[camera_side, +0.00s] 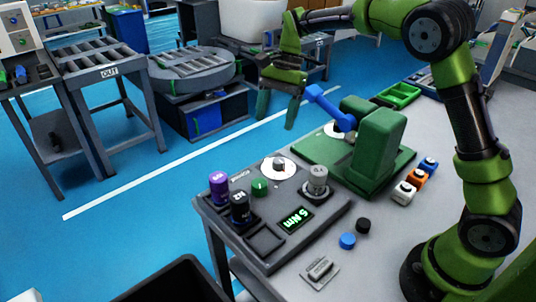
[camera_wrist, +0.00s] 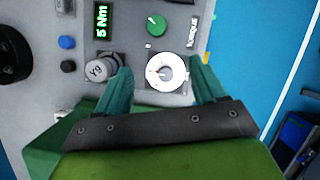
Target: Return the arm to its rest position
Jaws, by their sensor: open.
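My green arm rises at the right of the side view and reaches across the top. My gripper (camera_side: 277,108) hangs open and empty in the air, above and behind the grey test panel (camera_side: 290,243). In the wrist view my gripper's two teal fingers (camera_wrist: 162,85) are spread wide, with the white disc (camera_wrist: 167,71) of the panel showing between them. Nothing is held. The panel's display reads 5 Nm (camera_side: 296,219).
The panel carries a purple cylinder (camera_side: 218,186), a black one (camera_side: 240,207) and a grey one (camera_side: 317,180). A green fixture (camera_side: 372,150) with a blue handle (camera_side: 327,103) stands close by. Blue (camera_side: 347,241) and black (camera_side: 363,226) caps lie on the table. Blue floor is open beyond.

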